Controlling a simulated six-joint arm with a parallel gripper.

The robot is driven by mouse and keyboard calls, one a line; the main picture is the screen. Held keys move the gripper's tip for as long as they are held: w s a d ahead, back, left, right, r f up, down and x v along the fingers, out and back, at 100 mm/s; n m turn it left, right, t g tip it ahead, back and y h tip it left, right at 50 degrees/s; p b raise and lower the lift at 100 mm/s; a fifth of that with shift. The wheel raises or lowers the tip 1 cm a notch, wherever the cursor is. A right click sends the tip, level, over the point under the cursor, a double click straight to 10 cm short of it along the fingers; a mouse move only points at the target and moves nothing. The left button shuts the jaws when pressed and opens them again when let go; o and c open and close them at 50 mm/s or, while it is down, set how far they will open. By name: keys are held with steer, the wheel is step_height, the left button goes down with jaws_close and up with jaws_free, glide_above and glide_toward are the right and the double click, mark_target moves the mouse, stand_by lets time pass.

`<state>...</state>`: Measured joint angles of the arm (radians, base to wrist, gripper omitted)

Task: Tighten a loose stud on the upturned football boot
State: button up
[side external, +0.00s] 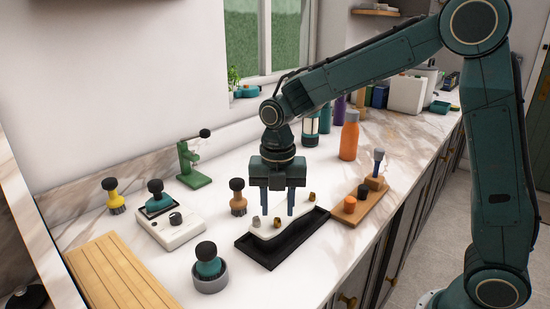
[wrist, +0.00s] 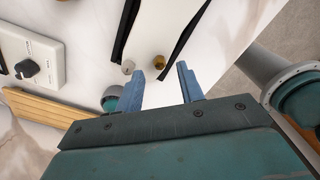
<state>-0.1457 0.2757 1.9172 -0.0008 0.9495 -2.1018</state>
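The upturned boot (side external: 292,217) lies with its pale sole up in a black tray (side external: 284,256). A grey stud (side external: 256,221) and a gold stud (side external: 277,223) stand at its near end. Another gold stud (side external: 311,197) shows at the far end. My gripper (side external: 278,213) points down over the boot, fingers apart and empty. In the wrist view, the gold stud (wrist: 159,62) appears between the fingertips (wrist: 161,68), and the grey stud (wrist: 127,67) sits just left of them. I cannot tell which stud is loose. My fingers may hide part of the sole.
A wooden block with orange and black knobs (side external: 350,204) stands right of the tray. A brown-handled tool (side external: 237,196) stands close on the left, and a teal one in a grey cup (side external: 209,267) in front. A white box with a dial (side external: 172,226) and slatted board (side external: 120,275) lie further left.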

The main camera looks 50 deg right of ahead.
mark_target(277, 222)
steer(key=shift+f, duration=1.35)
jaws_close()
